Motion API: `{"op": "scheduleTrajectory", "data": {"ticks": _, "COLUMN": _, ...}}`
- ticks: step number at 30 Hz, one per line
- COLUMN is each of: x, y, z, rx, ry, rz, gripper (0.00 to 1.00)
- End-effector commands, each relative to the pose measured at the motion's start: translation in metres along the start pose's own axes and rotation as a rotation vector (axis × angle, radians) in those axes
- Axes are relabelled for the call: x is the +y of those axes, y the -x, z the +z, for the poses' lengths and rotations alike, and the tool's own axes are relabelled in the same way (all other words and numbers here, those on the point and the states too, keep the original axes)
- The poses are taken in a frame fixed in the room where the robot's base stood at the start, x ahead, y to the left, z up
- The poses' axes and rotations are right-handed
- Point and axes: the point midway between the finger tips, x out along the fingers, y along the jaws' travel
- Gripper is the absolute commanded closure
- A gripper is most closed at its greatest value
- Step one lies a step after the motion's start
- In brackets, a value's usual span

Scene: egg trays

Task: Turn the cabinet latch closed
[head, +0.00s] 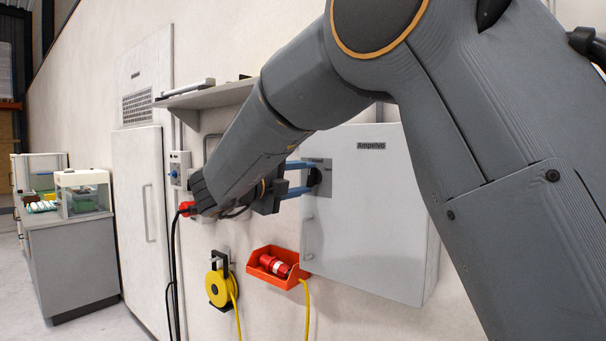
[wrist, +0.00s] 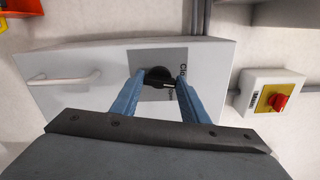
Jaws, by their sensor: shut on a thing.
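The cabinet (head: 360,240) is a light grey wall box marked "Ampelvo", with its door closed against the body as far as I can see. Its black latch knob (wrist: 158,76) sits on a grey plate (wrist: 146,60) with partly visible lettering. My gripper (wrist: 156,82) has blue fingers, one on each side of the knob, shut on it. In the head view the fingers (head: 300,179) reach from the left to the latch (head: 314,177), partly hidden by my arm. The exact angle of the latch is hard to tell.
A white handle (wrist: 64,78) is on the cabinet door. A red-and-yellow switch box (wrist: 272,98) is on the wall nearby. Below hang an orange bin (head: 278,268) and a yellow cable reel (head: 218,288). A shelf (head: 208,97) juts out above my forearm.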

Motion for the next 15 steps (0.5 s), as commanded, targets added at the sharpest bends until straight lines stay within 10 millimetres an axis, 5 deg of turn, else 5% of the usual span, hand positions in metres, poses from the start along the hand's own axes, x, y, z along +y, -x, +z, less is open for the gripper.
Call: {"op": "scheduleTrajectory", "data": {"ticks": 15, "x": 0.0001, "y": 0.0, "z": 0.0006, "rx": -0.002, "ry": 0.196, "rz": -0.002, "gripper": 0.82}}
